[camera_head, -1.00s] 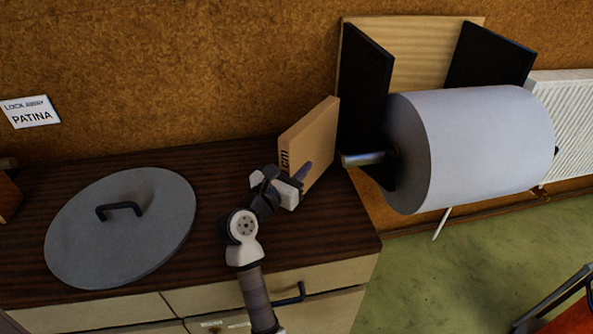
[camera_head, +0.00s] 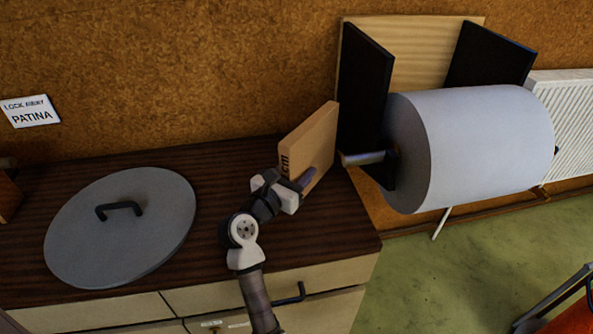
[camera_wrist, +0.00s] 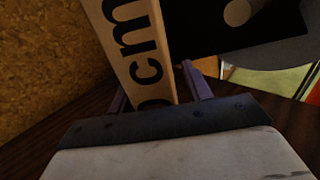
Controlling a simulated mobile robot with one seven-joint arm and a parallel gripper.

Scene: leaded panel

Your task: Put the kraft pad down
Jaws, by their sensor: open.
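The kraft pad (camera_head: 312,146) is a flat brown block with dark lettering on its narrow edge. It stands on edge on the dark wooden cabinet top (camera_head: 225,205), near the top's right end. Its lettered edge also shows large in the wrist view (camera_wrist: 137,50). My gripper (camera_head: 302,183) is at the near end of the pad. In the wrist view its purple fingers (camera_wrist: 158,88) stand on either side of the pad, open. I cannot tell whether either finger touches it. The pad's lower near part is partly hidden by my gripper.
A round grey lid with a black handle (camera_head: 122,228) lies on the left of the cabinet top. A large paper roll (camera_head: 478,148) on a black-sided holder (camera_head: 364,100) stands close right of the pad. A sign (camera_head: 30,112) hangs on the cork wall.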

